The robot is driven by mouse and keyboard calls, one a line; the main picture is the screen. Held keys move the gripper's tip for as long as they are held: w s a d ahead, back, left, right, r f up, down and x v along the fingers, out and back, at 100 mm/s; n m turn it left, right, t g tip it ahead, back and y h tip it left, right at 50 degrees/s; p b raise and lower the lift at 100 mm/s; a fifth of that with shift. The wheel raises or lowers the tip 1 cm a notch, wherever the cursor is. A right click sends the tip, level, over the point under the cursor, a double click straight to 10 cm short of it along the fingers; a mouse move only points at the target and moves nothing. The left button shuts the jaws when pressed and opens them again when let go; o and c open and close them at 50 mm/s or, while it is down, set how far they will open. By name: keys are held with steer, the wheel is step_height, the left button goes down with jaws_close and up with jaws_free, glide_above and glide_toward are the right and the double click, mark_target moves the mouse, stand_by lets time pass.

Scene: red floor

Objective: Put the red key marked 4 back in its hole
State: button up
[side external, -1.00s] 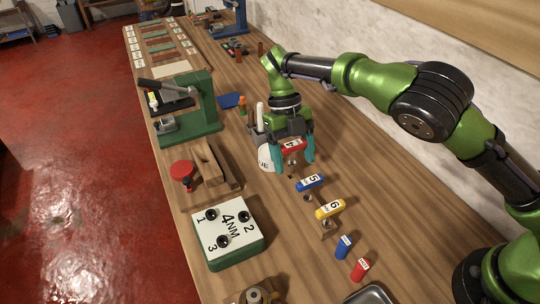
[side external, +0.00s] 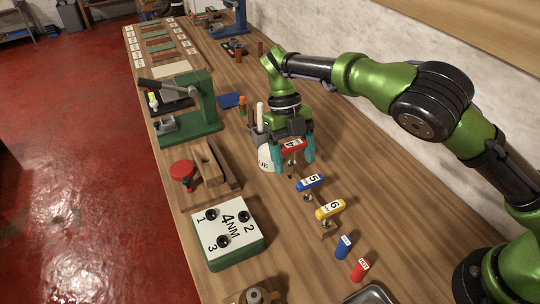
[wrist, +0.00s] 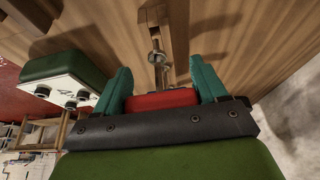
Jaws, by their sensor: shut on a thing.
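The red key marked 4 (side external: 293,146) is between the teal fingers of my gripper (side external: 294,161), with its white label facing up. In the wrist view my gripper (wrist: 162,88) has one finger at each end of the red key (wrist: 160,101), and a metal shaft runs from the key away from the palm. In the side view the shaft points down toward a small dark spot on the bench. I cannot tell whether the shaft tip is in the hole or just above it. The blue key 5 (side external: 310,182) and yellow key 6 (side external: 330,209) stand in line nearer the camera.
A white-topped box marked 4NM (side external: 228,228) stands at the bench's left edge. A white cup-like holder (side external: 264,155) is close to the left of my gripper. A blue (side external: 344,246) and a red handle (side external: 360,269) stand further front. A green press (side external: 203,105) is behind left.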

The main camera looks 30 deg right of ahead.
mark_target(291, 160)
steer(key=shift+f, duration=2)
steer(key=o, duration=1.4)
steer(key=shift+o, duration=0.2)
steer(key=v, duration=1.2)
